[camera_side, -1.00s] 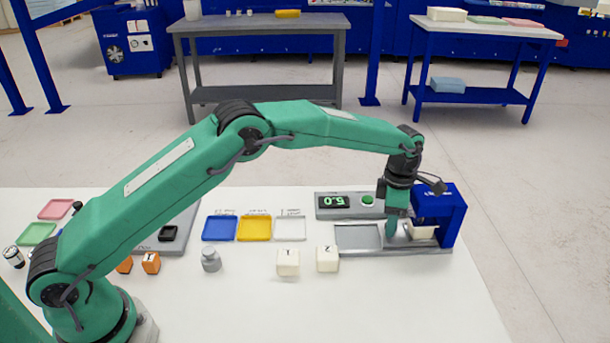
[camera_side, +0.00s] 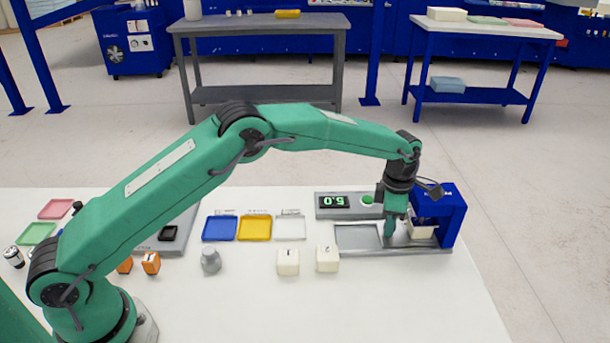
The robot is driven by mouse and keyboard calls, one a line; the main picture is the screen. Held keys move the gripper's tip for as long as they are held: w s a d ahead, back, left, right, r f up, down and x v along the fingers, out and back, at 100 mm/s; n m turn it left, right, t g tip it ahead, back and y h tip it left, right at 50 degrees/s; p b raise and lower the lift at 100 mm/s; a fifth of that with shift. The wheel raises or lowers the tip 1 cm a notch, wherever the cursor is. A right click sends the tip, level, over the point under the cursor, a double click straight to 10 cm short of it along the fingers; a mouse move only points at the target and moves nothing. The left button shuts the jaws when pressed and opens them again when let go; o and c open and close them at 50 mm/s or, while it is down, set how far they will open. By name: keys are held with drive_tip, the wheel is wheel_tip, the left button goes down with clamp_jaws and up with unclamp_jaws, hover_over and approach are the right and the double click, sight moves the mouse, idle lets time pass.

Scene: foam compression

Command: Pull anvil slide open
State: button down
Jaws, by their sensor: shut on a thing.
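The blue press (camera_side: 453,212) stands at the right end of a grey base with a shallow recessed tray (camera_side: 357,237) on its left. A pale foam block (camera_side: 421,232) sits under the press head. The grey anvil slide (camera_side: 402,241) shows low between the tray and the press, beneath the block. My gripper (camera_side: 390,231) points down at the slide's left end, left of the block, and is shut on the slide there. The fingers hide the exact grip point.
A grey panel with a "5.0" display (camera_side: 333,202) and a green button (camera_side: 367,200) lies behind the tray. White cubes marked 1 (camera_side: 288,262) and 2 (camera_side: 327,259) stand in front. Blue, yellow and white trays lie left. The front right of the table is clear.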

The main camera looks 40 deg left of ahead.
drive_tip(key=shift+s+a+r, duration=0.1)
drive_tip(key=shift+s+a, duration=3.15)
drive_tip(key=shift+a, duration=0.05)
drive_tip(key=c, duration=1.1)
unclamp_jaws()
drive_tip(key=shift+c, duration=0.2)
wheel_tip(320, 180, up, 8)
